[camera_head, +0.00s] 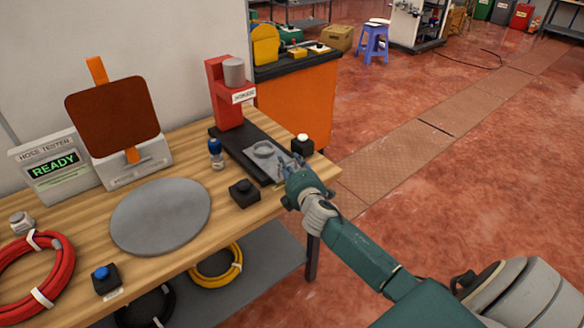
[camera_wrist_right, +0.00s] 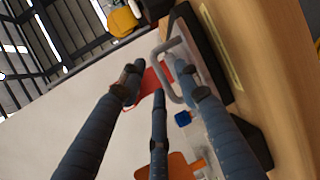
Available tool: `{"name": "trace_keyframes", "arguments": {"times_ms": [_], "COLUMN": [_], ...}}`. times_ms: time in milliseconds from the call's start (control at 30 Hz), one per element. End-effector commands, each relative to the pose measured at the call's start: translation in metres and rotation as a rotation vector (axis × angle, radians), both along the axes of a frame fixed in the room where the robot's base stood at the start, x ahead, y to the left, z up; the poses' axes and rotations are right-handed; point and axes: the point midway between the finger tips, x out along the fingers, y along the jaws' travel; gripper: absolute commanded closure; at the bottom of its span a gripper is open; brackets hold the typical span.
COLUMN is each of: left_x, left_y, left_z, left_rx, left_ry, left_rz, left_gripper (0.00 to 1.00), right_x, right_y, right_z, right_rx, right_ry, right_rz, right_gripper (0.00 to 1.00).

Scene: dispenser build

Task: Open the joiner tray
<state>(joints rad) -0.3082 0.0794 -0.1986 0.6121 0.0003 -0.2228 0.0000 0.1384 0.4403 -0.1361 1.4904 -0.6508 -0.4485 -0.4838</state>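The joiner is a red upright machine (camera_head: 228,92) with a grey cylinder on top and a long black base (camera_head: 231,143) on the wooden bench. A grey tray (camera_head: 256,161) with a ring shape lies on that base. My right gripper (camera_head: 287,163) is at the tray's front right end and hides part of it. In the right wrist view, the fingers of my right gripper (camera_wrist_right: 156,78) are spread apart. A grey looped handle (camera_wrist_right: 160,72) lies close to the right-hand finger; whether they touch I cannot tell. My left gripper is out of view.
An orange cabinet (camera_head: 298,103) stands behind. Open floor lies right.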

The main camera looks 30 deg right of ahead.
Motion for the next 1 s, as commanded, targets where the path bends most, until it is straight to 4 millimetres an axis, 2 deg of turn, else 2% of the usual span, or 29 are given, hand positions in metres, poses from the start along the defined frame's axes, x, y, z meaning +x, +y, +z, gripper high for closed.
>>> {"name": "trace_keyframes", "arguments": {"times_ms": [167, 400, 600, 767, 1000], "left_x": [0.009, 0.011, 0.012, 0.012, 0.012], "left_y": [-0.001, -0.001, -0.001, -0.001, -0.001], "left_z": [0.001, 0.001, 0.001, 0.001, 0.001], "left_rx": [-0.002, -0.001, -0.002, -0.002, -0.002], "left_ry": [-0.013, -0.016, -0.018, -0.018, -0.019], "left_rz": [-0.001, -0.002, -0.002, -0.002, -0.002], "left_gripper": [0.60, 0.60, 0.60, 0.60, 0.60], "right_x": [-0.017, -0.065, -0.097, -0.109, -0.112], "right_y": [0.006, 0.021, 0.032, 0.035, 0.036], "right_z": [0.002, 0.012, 0.019, 0.022, 0.023], "right_rx": [0.000, 0.002, 0.000, 0.000, 0.001], "right_ry": [0.001, 0.002, 0.001, -0.001, -0.001], "right_rz": [0.001, 0.002, 0.001, 0.000, 0.000], "right_gripper": [0.67, 0.67, 0.67, 0.67, 0.67]}}
